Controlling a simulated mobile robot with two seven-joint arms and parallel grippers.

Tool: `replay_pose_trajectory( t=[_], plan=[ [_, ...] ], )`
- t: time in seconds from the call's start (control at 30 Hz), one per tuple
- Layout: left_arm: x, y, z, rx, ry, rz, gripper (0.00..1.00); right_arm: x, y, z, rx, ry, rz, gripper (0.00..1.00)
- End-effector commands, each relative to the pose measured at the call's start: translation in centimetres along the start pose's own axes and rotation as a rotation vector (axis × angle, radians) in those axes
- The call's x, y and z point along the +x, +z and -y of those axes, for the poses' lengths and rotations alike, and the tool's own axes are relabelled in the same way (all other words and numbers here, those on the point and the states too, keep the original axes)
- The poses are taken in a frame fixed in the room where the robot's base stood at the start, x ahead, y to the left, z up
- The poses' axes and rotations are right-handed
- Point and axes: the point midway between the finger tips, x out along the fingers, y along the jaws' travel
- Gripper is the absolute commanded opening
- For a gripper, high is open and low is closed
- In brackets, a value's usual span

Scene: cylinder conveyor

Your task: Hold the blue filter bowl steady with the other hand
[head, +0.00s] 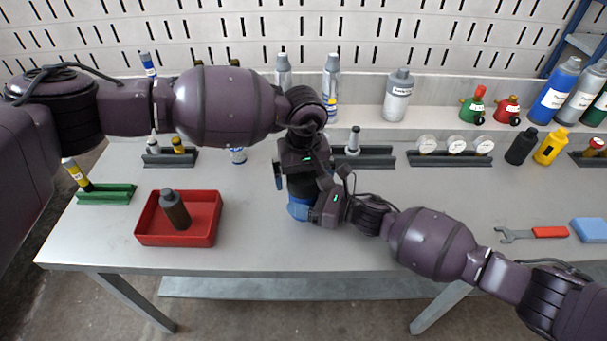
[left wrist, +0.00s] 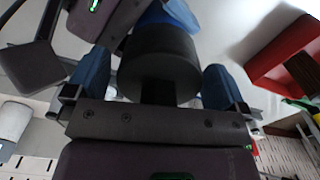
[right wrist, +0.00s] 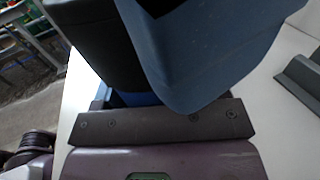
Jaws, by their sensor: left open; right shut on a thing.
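The blue filter bowl (head: 297,210) is low at the table's middle, under a black cylindrical body (head: 299,187). My right gripper (head: 312,208) reaches in from the right and is shut on the bowl. The bowl also shows at the top of the left wrist view (left wrist: 172,14). My left gripper (head: 302,174) points down from above and is open, its two blue fingers on either side of the black body (left wrist: 160,62), with gaps visible.
A red tray (head: 212,232) with a dark cylinder (head: 175,208) stands to the left, beside a green rack (head: 105,195). Grey racks (head: 362,158) and bottles line the back. A red-handled wrench (head: 535,233) lies right. The front middle is clear.

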Motion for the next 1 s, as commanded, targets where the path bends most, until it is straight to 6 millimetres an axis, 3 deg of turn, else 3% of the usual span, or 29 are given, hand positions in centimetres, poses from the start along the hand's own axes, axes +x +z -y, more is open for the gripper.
replay_pose_trajectory(
  t=[0.23, 0.7, 1.0],
  plan=[
    [-1.1, -0.1, 0.0, -0.002, 0.001, -0.002, 1.0, 0.0, 0.0, 0.0, -0.001, 0.0, 0.0, 0.38],
    [-9.5, 0.0, 0.0, 0.0, 0.001, -0.002, 1.0, 0.0, 0.0, 0.0, -0.001, 0.0, 0.0, 0.38],
    [-11.9, 0.0, 0.0, 0.0, 0.0, 0.0, 1.0, 0.0, 0.0, 0.0, -0.001, 0.0, 0.0, 0.38]
  ],
)
